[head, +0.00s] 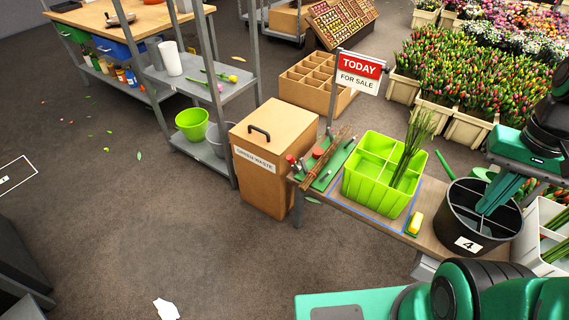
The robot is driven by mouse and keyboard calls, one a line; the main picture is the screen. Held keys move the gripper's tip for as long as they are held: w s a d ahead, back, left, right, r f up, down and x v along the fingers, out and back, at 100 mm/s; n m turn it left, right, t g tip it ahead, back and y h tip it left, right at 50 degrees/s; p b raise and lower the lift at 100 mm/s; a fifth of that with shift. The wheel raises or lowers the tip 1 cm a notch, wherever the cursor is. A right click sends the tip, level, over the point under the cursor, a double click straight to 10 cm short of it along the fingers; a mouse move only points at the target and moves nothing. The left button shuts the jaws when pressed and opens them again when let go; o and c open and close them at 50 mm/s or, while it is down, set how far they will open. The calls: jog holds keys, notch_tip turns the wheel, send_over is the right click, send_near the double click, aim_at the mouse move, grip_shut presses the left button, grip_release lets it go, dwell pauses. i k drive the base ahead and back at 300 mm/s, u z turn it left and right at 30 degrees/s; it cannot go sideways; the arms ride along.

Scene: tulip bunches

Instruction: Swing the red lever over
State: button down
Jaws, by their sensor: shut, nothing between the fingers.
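A green board (325,170) lies at the left end of the wooden bench and carries several small parts. Among them is a red piece (318,153), which may be the red lever; it is too small to tell which way it leans. Brown twigs lie across the board and hide part of it.
The lime-green divided crate (365,196) holds long green stems (407,160). The sale sign (359,73) stands behind the board. A brown green-waste bin (272,178) stands left of the bench (345,209). Floor in front is mostly clear.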

aim_at(290, 160)
jog(key=i, duration=0.95)
